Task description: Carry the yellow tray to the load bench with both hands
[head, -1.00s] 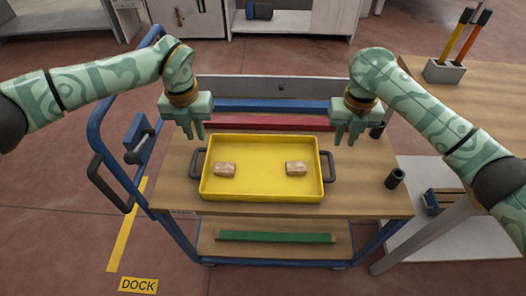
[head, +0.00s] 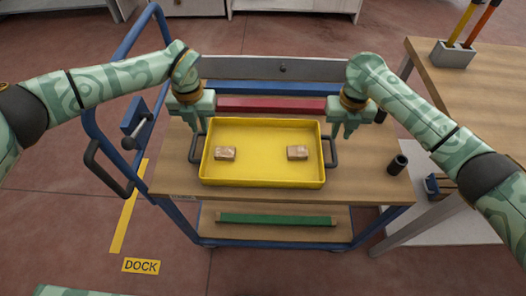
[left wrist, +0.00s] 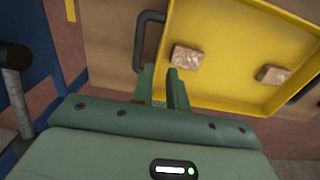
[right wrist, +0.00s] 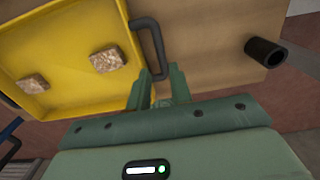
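The yellow tray (head: 263,178) lies on the wooden top of a blue-framed cart (head: 385,185). It holds two tan blocks, a left one (head: 225,153) and a right one (head: 297,153). A dark handle is on its left side (head: 194,150) and another on its right side (head: 333,152). My left gripper (head: 198,128) is open and empty, above and behind the left handle, which also shows in the left wrist view (left wrist: 141,40). My right gripper (head: 341,134) is open and empty, above and behind the right handle, which also shows in the right wrist view (right wrist: 157,48).
A wooden bench (head: 485,110) stands at the right with a grey tool holder (head: 454,54). No label shows whether it is the load bench. A dark cylinder (head: 398,165) stands on the cart top, right of the tray. Blue and red bars lie behind the tray.

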